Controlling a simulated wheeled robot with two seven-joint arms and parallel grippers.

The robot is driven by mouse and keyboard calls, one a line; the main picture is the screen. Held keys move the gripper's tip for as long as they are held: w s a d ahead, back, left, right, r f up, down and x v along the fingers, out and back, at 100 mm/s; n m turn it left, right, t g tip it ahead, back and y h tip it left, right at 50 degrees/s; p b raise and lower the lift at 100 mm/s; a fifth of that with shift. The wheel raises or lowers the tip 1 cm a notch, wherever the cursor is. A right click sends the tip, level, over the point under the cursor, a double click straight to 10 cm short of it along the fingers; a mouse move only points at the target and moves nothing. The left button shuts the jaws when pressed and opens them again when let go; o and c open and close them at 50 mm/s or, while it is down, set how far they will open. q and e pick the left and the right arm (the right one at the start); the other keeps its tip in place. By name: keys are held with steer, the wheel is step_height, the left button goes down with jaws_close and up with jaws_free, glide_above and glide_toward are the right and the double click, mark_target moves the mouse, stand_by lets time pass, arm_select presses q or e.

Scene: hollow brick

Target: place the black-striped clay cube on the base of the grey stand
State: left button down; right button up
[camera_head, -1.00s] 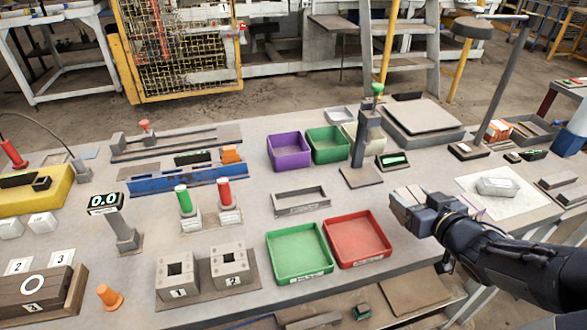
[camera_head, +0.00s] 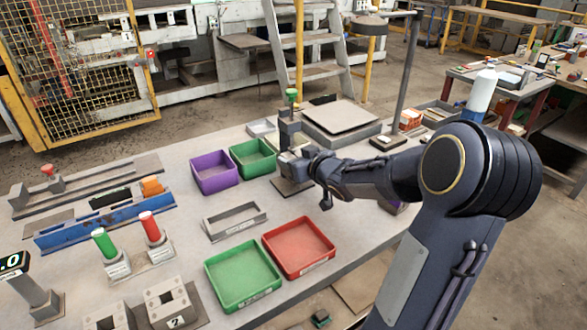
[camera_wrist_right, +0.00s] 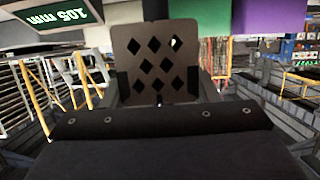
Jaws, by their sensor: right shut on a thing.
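My right gripper (camera_head: 297,162) is at the grey stand, in front of the lower part of its post (camera_head: 289,130). The stand's flat base (camera_head: 288,187) shows below the gripper. No stripes show on that side. The block is hardly visible in the head view, and I cannot tell whether it touches the base. My left gripper is not in view.
Purple (camera_head: 214,184) and green (camera_head: 253,170) bins stand just left of the stand. A grey tray (camera_head: 235,222), a green tray (camera_head: 243,276) and a red tray (camera_head: 299,248) lie nearer. A display reading 105 mm (camera_wrist_right: 60,20) shows in the wrist view. A grey platform scale (camera_head: 341,117) stands behind.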

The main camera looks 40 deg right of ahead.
steer(key=shift+w, duration=0.35)
steer(key=shift+w+f+b, duration=0.1)
steer(key=shift+f+b, duration=0.6)
steer(key=shift+f, duration=1)
steer(key=shift+f, duration=0.15)
steer(key=o, duration=1.1)
steer(key=shift+c, duration=0.2)
